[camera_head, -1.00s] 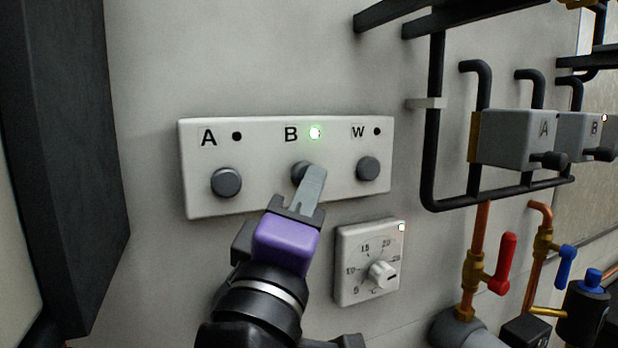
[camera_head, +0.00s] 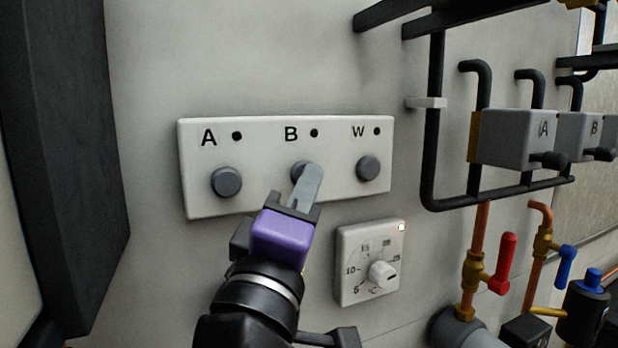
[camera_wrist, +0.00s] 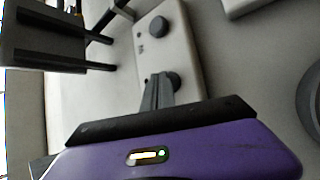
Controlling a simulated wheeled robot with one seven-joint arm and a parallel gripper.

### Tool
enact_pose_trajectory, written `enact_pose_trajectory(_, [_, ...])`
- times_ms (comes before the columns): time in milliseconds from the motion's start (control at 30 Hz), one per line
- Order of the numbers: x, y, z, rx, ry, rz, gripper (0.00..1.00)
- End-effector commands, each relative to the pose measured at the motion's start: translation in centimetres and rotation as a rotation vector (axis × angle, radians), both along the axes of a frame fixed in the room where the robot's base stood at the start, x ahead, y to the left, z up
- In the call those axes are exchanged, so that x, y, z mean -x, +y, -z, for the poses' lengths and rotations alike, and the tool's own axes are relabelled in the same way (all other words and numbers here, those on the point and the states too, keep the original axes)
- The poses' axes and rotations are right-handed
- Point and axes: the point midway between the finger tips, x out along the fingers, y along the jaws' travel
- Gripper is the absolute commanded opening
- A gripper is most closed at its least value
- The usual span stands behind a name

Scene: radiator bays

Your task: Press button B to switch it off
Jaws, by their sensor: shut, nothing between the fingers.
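The white button panel (camera_head: 260,206) is on the wall, with dark buttons under the labels A, B and W. Button B (camera_head: 299,168) is the middle one, partly hidden behind my fingertips. The lamp beside the B label (camera_head: 314,133) is dark, as are the lamps at A and W. My gripper (camera_head: 314,172) is shut and empty, its grey fingers in front of button B. In the wrist view the fingers (camera_wrist: 158,86) reach to a dark button on the panel (camera_wrist: 191,62). I cannot tell whether the tips touch button B.
A thermostat (camera_head: 352,290) with a white knob sits just below the panel at right. Dark pipes, grey valve boxes (camera_head: 515,150) and red (camera_head: 503,265) and blue (camera_head: 566,262) valve handles are further right. A dark tall slab (camera_head: 75,170) stands at left.

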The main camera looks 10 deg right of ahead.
Motion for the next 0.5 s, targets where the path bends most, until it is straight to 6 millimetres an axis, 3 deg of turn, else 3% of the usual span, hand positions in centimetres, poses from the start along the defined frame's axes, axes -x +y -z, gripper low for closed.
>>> enact_pose_trajectory(500, [0.46,-0.14,-0.03,0.000,0.000,-0.001,0.00])
